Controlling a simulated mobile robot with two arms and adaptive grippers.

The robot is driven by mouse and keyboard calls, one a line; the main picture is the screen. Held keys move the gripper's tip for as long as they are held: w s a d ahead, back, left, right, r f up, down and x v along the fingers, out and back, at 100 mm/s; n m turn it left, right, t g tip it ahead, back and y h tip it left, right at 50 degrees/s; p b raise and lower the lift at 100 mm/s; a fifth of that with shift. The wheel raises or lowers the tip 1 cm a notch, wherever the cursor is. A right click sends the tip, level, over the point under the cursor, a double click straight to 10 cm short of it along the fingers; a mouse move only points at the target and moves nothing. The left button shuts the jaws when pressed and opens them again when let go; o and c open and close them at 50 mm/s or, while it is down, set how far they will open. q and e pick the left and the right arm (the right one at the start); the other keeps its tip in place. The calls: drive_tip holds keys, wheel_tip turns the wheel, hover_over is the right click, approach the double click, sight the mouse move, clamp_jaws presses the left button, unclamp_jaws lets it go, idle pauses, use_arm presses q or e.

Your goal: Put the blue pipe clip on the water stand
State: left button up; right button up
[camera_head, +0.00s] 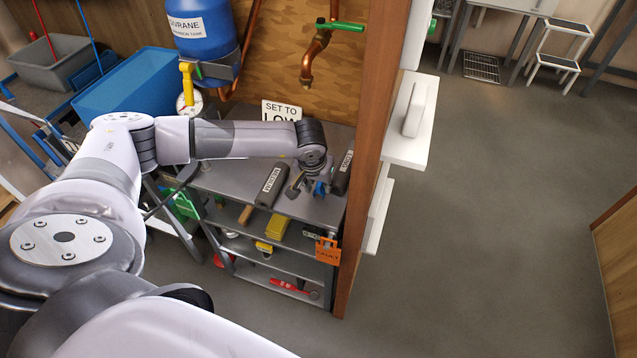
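A small blue piece (319,188), which looks like the pipe clip, is at the right end of the grey shelf unit's top (225,180). My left arm reaches over this top from the left. My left gripper (307,188) points down there, right beside the blue piece. Its fingers partly hide the piece, and I cannot tell whether they grip it. No label marks the water stand; copper pipes and a green-handled valve (340,26) are on the wooden panel behind the shelf unit. My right gripper is out of view.
Dark labelled blocks (270,187) lie either side of the gripper. A "SET TO LOW" sign (281,111) stands behind. A blue expansion tank (202,28) hangs at the back. A wooden post (371,150) edges the right side; open floor (490,220) lies beyond.

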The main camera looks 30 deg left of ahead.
use_arm(q)
drive_tip(key=shift+r, duration=0.1)
drive_tip(key=shift+r, duration=0.15)
drive_tip(key=b+v, duration=0.1)
drive_tip(key=v, duration=1)
drive_tip(key=shift+s+r, duration=0.2)
drive_tip(key=shift+r, duration=0.15)
